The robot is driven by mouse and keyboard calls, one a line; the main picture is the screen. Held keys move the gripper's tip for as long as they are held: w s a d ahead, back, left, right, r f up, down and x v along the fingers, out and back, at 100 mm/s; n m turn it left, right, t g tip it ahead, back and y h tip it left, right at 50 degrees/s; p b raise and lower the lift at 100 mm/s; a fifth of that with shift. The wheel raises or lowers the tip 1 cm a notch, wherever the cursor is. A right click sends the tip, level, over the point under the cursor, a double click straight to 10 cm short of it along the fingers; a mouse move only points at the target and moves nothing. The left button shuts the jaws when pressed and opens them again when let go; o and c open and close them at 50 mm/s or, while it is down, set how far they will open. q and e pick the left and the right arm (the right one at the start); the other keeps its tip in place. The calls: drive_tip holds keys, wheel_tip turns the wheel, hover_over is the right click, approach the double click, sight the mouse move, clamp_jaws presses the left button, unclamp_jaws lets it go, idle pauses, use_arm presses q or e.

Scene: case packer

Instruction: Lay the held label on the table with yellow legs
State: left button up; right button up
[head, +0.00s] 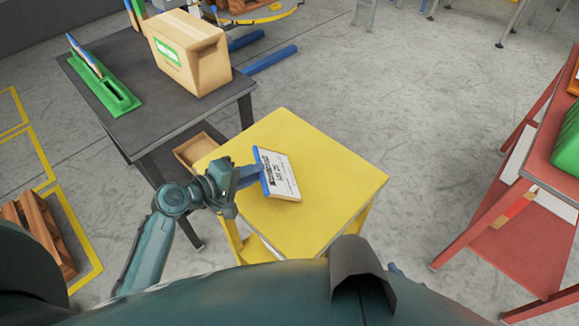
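The label (282,176) is a white card with black print and a blue strip along its left edge. My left gripper (258,174) is shut on it at the blue strip. The label shows over the yellow table (325,165), which has a yellow top and yellow legs. I cannot tell whether the label touches the tabletop or hangs just above it. My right gripper is not in view.
A dark table (150,122) at the left bears a cardboard box (190,60) and a green holder (100,85). A red table (500,230) stands at the right with green and orange items. The yellow tabletop is otherwise clear. A wooden pallet (45,225) lies at the lower left.

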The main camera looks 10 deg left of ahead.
use_arm(q)
wheel_tip(320, 180, up, 7)
drive_tip(key=s+a+p, duration=0.1)
drive_tip(key=s+p, duration=0.1)
drive_tip(key=p, duration=0.2)
drive_tip(key=shift+a, duration=0.4)
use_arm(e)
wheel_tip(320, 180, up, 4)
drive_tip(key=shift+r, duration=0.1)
use_arm(q)
drive_tip(key=shift+s, duration=0.15)
drive_tip(key=s+d+f+m+y, duration=0.1)
drive_tip(key=s+f+m+y, duration=0.2)
drive_tip(key=s+f+m, duration=0.3)
drive_tip(key=s+d+f+m+g+y, duration=0.1)
drive_tip(key=s+d+f+m+y, duration=0.1)
drive_tip(key=s+f+m, duration=0.5)
drive_tip(key=shift+s+f+y, duration=0.4)
drive_tip(key=shift+s+f, duration=0.2)
drive_tip(key=shift+s, duration=0.3)
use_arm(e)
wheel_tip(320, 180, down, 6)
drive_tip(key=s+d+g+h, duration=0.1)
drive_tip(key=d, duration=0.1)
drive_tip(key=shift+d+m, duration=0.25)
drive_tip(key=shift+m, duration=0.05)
